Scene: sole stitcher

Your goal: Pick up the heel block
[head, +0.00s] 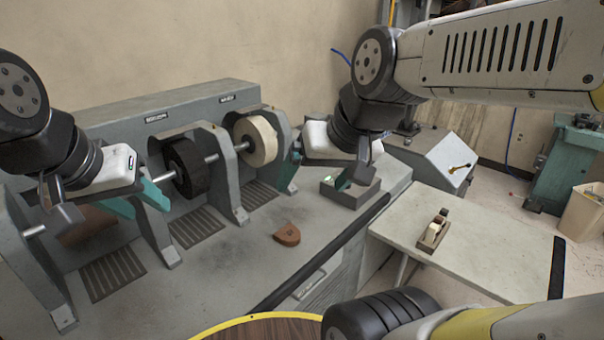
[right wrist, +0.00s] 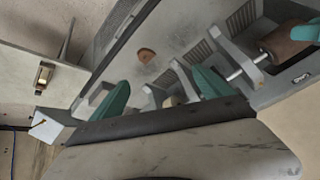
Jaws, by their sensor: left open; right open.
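The heel block (head: 287,235) is a small brown D-shaped piece lying flat on the grey machine bench (head: 235,290), in front of the wheels. It also shows in the right wrist view (right wrist: 147,55), beyond the fingertips. My right gripper (head: 316,178) is open with teal fingers, above the back right of the bench, apart from the block. In the right wrist view its open fingers (right wrist: 160,92) have no block between them. My left gripper (head: 137,200) is open and empty at the left, by the black wheel, well away from the block.
A black brush wheel (head: 187,168) and a cream wheel (head: 256,141) stand between grey brackets behind the block. A small open grey box (head: 350,193) sits below my right gripper. A side table (head: 480,255) holds a small wooden tool (head: 434,231). The bench around the block is clear.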

